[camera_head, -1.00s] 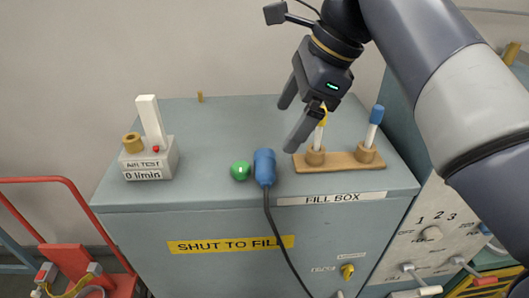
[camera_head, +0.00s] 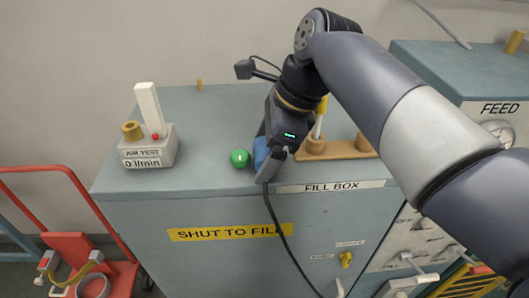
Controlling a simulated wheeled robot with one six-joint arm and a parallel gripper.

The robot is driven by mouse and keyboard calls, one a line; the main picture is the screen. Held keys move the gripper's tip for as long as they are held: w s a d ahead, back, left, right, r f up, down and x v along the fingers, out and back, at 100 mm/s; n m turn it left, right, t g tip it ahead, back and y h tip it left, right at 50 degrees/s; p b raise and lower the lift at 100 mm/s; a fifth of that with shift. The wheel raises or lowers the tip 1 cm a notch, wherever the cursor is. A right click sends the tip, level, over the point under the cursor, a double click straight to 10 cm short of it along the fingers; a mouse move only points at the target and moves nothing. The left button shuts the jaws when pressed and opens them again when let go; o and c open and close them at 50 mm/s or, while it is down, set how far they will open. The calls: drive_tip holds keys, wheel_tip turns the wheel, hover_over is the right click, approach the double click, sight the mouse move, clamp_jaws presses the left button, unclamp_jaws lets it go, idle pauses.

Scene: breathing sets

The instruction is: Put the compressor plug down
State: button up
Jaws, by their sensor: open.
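The compressor plug (camera_head: 260,153) is blue, with a dark cable (camera_head: 278,228) running from it over the front edge of the fill box (camera_head: 225,100). It rests on the box top near that edge, just right of a green ball (camera_head: 239,158). My gripper (camera_head: 266,156) is down at the plug, and its near finger hides part of it. The jaws are open. The far finger is mostly hidden, so I cannot tell whether either finger touches the plug.
An air test unit (camera_head: 148,148) stands at the left. A red trolley (camera_head: 75,255) is at lower left.

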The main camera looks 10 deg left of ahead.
drive_tip(key=shift+f, duration=0.1)
drive_tip(key=shift+c, duration=0.2)
drive_tip(key=c, duration=1.1)
drive_tip(key=shift+c, duration=0.2)
